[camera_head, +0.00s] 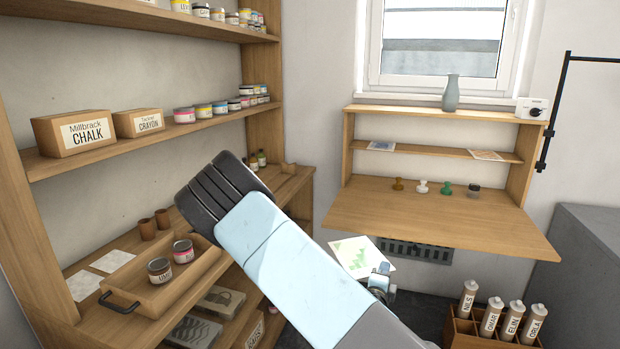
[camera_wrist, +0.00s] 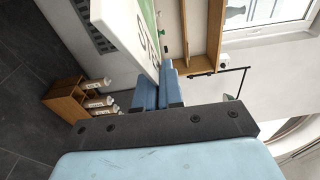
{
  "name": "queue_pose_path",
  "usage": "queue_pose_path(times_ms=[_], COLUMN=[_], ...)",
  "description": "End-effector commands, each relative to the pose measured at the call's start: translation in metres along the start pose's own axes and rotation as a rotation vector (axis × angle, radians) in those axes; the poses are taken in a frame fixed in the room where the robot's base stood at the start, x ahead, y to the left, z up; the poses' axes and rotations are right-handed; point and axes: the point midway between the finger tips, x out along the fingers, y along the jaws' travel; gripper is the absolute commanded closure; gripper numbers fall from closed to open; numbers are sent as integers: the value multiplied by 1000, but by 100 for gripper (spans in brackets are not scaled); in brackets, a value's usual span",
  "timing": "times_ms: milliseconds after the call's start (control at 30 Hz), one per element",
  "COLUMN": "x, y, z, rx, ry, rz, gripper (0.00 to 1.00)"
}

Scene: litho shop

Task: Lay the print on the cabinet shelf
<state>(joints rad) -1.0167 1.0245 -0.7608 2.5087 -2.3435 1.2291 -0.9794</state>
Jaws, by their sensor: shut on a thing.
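The print (camera_head: 358,257) is a pale sheet with green patches, tilted in the air in front of the cabinet's lowered flap. It also shows in the wrist view (camera_wrist: 133,30), with part of some dark lettering. My gripper (camera_head: 379,279) is shut on its near edge; both blue fingers show in the wrist view (camera_wrist: 159,90). The wooden cabinet (camera_head: 348,150) hangs under the window, its flap (camera_head: 430,218) open. Its inner shelf (camera_head: 430,150) holds a blue print (camera_head: 381,146) at left and an orange-toned one (camera_head: 486,155) at right, with bare wood between.
A vase (camera_head: 451,92) stands on the cabinet top. A black rail (camera_head: 557,110) is at right. A crate of labelled tubes (camera_head: 460,331) sits below.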

Motion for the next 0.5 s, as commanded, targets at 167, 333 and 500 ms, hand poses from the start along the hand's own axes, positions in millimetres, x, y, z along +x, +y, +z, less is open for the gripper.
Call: queue_pose_path(times_ms=[167, 333, 500], x=[12, 21, 27], y=[23, 45, 67], z=[2, 2, 1], rx=[-5, -5, -3], ry=[-99, -183, -258], rz=[1, 2, 3], gripper=[100, 100, 100])
